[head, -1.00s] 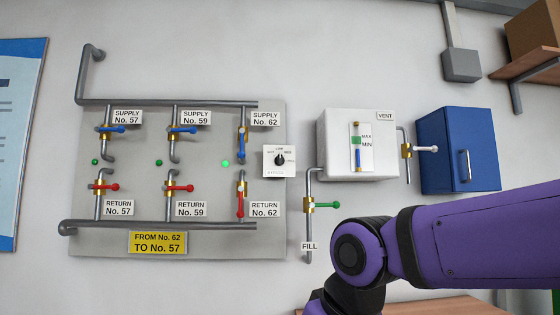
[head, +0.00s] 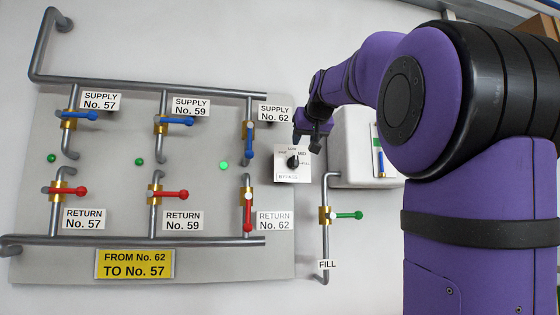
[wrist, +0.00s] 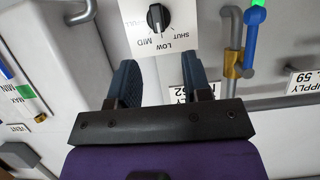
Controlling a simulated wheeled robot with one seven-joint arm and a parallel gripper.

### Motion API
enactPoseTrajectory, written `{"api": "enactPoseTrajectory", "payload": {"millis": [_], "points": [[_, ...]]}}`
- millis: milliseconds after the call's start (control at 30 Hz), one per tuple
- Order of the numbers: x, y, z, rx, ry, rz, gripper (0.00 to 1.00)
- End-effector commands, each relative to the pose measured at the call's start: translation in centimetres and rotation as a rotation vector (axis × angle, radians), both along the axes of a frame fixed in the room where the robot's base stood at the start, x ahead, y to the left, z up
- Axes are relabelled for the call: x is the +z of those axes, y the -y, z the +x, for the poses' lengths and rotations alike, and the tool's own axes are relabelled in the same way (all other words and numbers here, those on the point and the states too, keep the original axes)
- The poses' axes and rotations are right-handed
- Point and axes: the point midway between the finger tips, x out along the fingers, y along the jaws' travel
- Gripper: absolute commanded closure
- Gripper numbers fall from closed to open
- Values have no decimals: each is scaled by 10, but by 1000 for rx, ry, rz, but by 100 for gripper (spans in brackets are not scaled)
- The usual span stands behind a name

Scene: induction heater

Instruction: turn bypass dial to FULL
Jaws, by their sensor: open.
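The bypass dial (head: 293,162) is a black round knob on a small white plate (head: 290,178) marked SHUT, LOW, MID and, less legibly, a rightmost mark. In the wrist view the dial (wrist: 157,17) is at the top edge, its pointer line toward the LOW and MID side; the exact setting is hard to tell. My gripper (head: 308,143) is just right of and above the dial in the head view. In the wrist view its two dark fingers (wrist: 162,78) are open and empty, with the dial beyond their tips and apart from them.
Left of the dial is the No. 62 supply valve with a blue handle (head: 250,140); below it is the red return handle (head: 247,212). Right of the dial are the fill valve's green handle (head: 347,215) and a white box (head: 352,145), partly hidden by my arm.

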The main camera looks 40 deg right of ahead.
Motion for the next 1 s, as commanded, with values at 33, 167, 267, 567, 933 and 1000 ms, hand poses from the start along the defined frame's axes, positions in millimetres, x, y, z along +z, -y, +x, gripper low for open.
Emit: {"api": "enactPoseTrajectory", "payload": {"millis": [33,167,267,567,933,1000], "points": [[4,4,-1,-8,7,-7,55],[4,10,5,-11,8,-9,55],[-2,16,14,-11,8,-9,55],[-22,41,56,-10,7,-8,55],[-35,57,83,-9,9,-8,55],[-35,58,84,-9,9,-8,55]]}}
